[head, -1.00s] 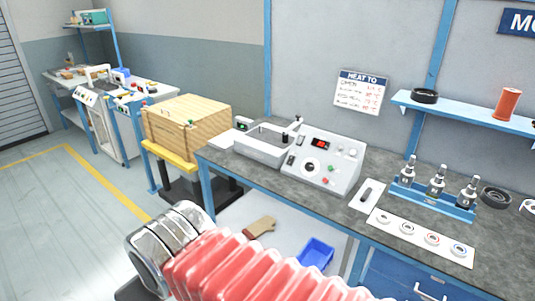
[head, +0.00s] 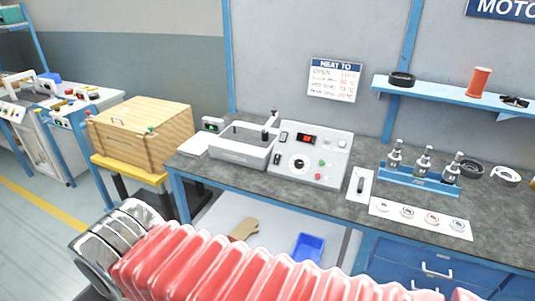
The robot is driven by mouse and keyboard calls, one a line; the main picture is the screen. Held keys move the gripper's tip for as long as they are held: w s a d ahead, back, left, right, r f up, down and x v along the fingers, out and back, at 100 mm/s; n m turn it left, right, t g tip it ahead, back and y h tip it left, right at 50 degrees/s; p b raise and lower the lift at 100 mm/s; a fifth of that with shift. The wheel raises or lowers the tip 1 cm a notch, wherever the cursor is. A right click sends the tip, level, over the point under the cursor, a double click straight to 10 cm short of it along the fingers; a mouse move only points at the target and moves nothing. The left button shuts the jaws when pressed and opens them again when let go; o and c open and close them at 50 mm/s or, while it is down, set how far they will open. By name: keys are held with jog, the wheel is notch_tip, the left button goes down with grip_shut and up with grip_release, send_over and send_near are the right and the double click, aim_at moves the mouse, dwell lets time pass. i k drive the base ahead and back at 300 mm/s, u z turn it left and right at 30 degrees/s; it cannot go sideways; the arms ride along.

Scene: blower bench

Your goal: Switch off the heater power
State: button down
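The heater (head: 333,153) stands on the grey bench as a white unit with a sloping control panel. The panel carries a lit red display (head: 306,138), a black dial (head: 299,164), a green button (head: 321,162), a red button (head: 318,176) and small black switches (head: 283,138) at its left edge. The switch positions are too small to read. An open white basin (head: 243,156) adjoins its left side. My arm in its red sleeve crosses the bottom of the view, in front of and below the bench. My gripper is not in view.
The bench (head: 355,211) has a blue rack (head: 420,183) and a white strip with several rings (head: 420,219) right of the heater. A blue shelf (head: 450,94) hangs above. A wooden crate (head: 143,135) stands left. Clear floor (head: 20,225) lies at far left.

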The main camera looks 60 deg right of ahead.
aim_at(276, 156)
jog(key=z, duration=0.3)
jog(key=i, duration=0.7)
jog(key=z, duration=0.7)
jog(key=i, duration=0.45)
jog(key=z, duration=0.3)
